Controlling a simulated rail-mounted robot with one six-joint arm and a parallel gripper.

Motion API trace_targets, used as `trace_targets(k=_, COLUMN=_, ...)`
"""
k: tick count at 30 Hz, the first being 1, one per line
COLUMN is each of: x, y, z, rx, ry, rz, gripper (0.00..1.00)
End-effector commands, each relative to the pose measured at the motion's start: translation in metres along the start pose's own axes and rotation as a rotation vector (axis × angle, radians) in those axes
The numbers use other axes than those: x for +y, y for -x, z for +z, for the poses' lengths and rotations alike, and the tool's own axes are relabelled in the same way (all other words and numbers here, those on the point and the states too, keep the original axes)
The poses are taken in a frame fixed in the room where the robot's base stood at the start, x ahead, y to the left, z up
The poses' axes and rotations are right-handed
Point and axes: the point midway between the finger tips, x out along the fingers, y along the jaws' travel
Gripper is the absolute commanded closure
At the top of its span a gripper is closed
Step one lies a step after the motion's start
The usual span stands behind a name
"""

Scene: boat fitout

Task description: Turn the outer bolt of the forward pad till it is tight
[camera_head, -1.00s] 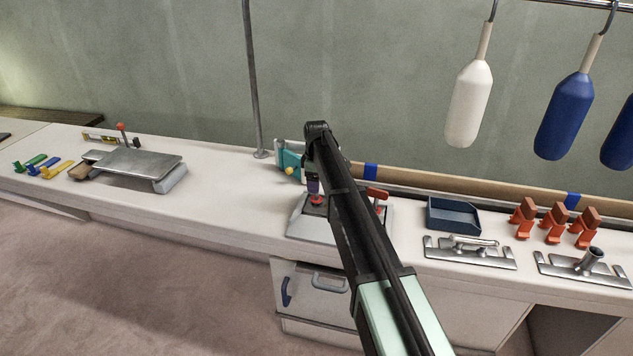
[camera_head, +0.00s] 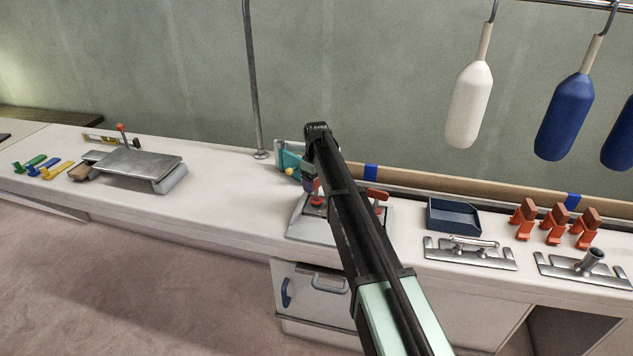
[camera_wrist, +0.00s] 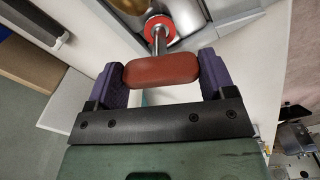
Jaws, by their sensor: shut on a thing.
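The forward pad (camera_head: 305,228) is a grey metal base on the bench, partly hidden behind my arm in the head view. A bolt with a red T-handle (camera_wrist: 160,70) and a red collar (camera_head: 317,202) stands on it. The collar also shows in the wrist view (camera_wrist: 160,24), with a metal shank between it and the handle. My gripper (camera_wrist: 162,75) has its purple fingers closed on the two ends of the handle. In the head view my gripper (camera_head: 311,185) is mostly behind the arm. A second red T-handle (camera_head: 377,194) shows right of my arm.
A teal tool (camera_head: 289,161) stands just behind the pad. To the right are a blue tray (camera_head: 453,215), a metal cleat plate (camera_head: 470,252) and several orange clamps (camera_head: 556,222). A pole (camera_head: 254,90) rises behind.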

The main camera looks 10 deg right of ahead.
Motion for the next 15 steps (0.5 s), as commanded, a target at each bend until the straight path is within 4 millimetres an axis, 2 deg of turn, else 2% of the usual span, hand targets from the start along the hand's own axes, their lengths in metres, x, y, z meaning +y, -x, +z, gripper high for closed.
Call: trace_targets(k=15, x=0.0009, y=0.0010, z=-0.0010, rx=0.002, ry=-0.488, rz=0.001, gripper=0.47)
